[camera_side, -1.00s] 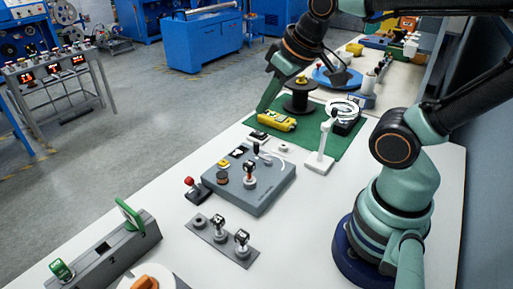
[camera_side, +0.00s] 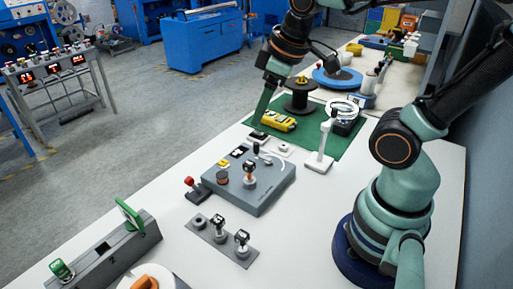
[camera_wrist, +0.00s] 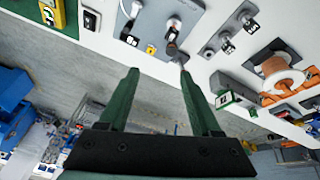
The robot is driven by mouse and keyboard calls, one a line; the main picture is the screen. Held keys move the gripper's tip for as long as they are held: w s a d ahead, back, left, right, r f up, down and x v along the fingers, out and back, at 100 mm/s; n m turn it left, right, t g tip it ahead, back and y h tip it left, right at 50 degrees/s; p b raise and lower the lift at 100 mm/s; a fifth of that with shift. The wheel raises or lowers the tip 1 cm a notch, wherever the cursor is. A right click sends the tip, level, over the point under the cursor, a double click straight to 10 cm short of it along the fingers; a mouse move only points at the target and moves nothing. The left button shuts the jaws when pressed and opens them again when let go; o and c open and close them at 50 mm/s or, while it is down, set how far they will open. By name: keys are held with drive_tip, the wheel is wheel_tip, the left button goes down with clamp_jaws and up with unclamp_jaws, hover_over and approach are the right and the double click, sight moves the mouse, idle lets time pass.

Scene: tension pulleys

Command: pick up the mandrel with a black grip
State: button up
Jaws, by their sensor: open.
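Two mandrels with dark, white-marked tops stand upright in a grey rack (camera_side: 230,244): one (camera_side: 217,228) in the middle and one (camera_side: 242,241) at its right end. A similar one (camera_side: 249,174) stands on the grey block (camera_side: 262,201). I cannot tell for certain which of them is the black-grip mandrel. In the wrist view, the rack's two (camera_wrist: 226,44) (camera_wrist: 250,24) are at the upper right. My gripper (camera_wrist: 160,73) is open and empty, its two green fingers apart. In the side view my gripper (camera_side: 259,112) is above the table behind the block, away from the rack.
A yellow device (camera_side: 278,122) and a black spool (camera_side: 299,98) are on the green mat (camera_side: 338,146). A white stand (camera_side: 321,158) is right of the block. A long grey fixture (camera_side: 105,250) lies front left.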

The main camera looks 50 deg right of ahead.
drive_tip(key=f+n+g, duration=0.1)
drive_tip(key=n+g, duration=0.1)
drive_tip(key=n, duration=0.3)
drive_tip(key=n+g, duration=0.2)
drive_tip(key=n, duration=0.7)
hover_over(248, 163)
drive_tip(key=f, duration=0.6)
drive_tip(key=s+f, duration=0.1)
drive_tip(key=f, duration=0.2)
drive_tip(key=shift+d+f, duration=0.2)
drive_tip(key=shift+f, duration=0.15)
drive_tip(key=shift+w+a+f, duration=0.1)
drive_tip(key=shift+w+f, duration=0.05)
drive_tip(key=shift+f, duration=0.75)
drive_tip(key=shift+w+a+f, duration=0.1)
drive_tip(key=shift+w+f, duration=0.05)
drive_tip(key=shift+f, duration=0.75)
drive_tip(key=shift+w+a+f, duration=0.1)
drive_tip(key=shift+w+f, duration=0.05)
drive_tip(key=shift+f, duration=0.75)
clamp_jaws()
